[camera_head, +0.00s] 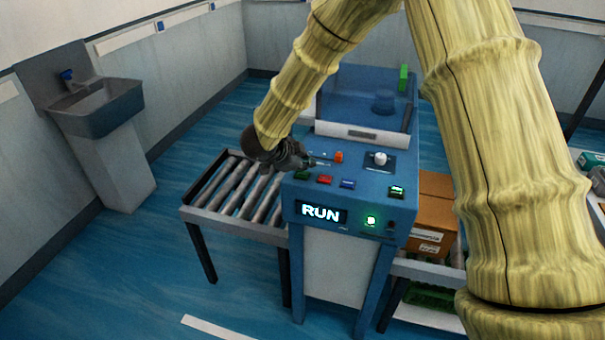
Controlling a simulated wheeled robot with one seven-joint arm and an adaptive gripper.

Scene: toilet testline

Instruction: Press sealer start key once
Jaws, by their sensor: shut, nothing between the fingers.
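The sealer (346,240) is a blue machine with a sloped control panel. A lit display (321,212) on its front reads RUN, and a green lamp (371,220) glows beside it. The panel carries a green key (302,175), a red key (325,180), a blue key (348,183) and another green key (397,191) at the right. I cannot read which is the start key. My gripper (325,163) is shut and empty over the panel's upper left, near an orange button (339,157). Whether it touches anything is unclear.
A white knob (380,158) stands on the panel. A clear-walled blue chamber (364,108) rises behind. A roller conveyor (235,189) adjoins on the left, and a cardboard box (434,212) sits at the right. A sink (95,103) stands far left. Floor at front left is clear.

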